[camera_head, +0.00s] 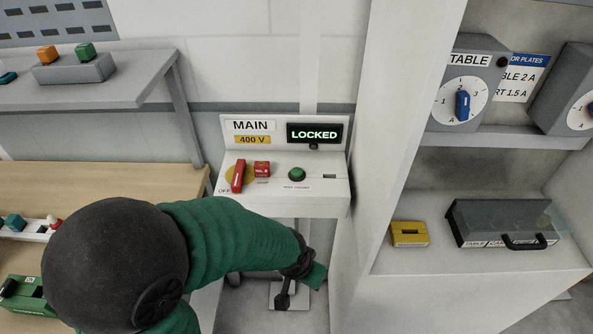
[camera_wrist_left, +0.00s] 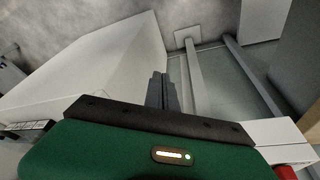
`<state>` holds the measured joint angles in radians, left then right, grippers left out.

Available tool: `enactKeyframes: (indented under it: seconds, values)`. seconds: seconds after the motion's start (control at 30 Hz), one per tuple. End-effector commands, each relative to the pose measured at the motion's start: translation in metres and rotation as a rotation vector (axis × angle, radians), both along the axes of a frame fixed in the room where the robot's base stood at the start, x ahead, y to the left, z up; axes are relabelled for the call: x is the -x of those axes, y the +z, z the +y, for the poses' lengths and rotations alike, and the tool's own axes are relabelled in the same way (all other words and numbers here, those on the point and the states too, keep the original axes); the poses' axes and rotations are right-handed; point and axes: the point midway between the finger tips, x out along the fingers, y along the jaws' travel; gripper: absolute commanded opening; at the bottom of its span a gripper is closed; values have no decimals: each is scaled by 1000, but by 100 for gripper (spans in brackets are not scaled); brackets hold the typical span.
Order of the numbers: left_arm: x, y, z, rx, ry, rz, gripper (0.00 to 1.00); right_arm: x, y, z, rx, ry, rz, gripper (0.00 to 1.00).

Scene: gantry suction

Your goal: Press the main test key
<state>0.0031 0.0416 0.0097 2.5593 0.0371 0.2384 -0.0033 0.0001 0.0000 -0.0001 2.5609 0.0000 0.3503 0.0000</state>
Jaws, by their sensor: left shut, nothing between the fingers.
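The white MAIN console (camera_head: 335,195) stands in the middle of the head view. A round green button (camera_head: 297,174) sits on its sloped top, above a small label that looks like "TEST CIRCUIT". My left gripper (camera_head: 283,300) hangs in front of and below the console, apart from the button. In the left wrist view its dark fingers (camera_wrist_left: 161,92) are together and empty.
A white upright panel (camera_head: 385,110) rises just right of the console. A wooden bench (camera_head: 100,178) and grey shelf (camera_head: 120,90) stand left.

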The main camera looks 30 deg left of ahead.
Motion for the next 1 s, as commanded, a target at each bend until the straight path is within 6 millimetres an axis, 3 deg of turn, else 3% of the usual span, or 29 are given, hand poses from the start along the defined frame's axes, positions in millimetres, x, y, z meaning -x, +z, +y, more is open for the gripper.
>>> enactKeyframes:
  seconds: [0.17, 0.23, 0.33, 0.5, 0.6, 1.0]
  values:
    - [-76, 31, 1, 28, 139, -308, 0, -1, 51, 0, 0, 0, -1, 36]
    - [-105, 48, 16, 0, 224, -473, 0, -1, 69, 0, 0, 0, -2, 36]
    - [-126, 78, 47, -91, 336, -692, 0, -1, 92, 0, 0, 0, -2, 36]
    - [-125, 125, 89, -278, 439, -953, 0, 0, 115, 0, 0, 0, -1, 36]
    - [-119, 139, 99, -345, 457, -1027, 0, 0, 118, 0, 0, 0, -1, 36]
    - [-119, 141, 102, -367, 462, -1057, 0, 0, 113, 0, 0, 0, -1, 36]
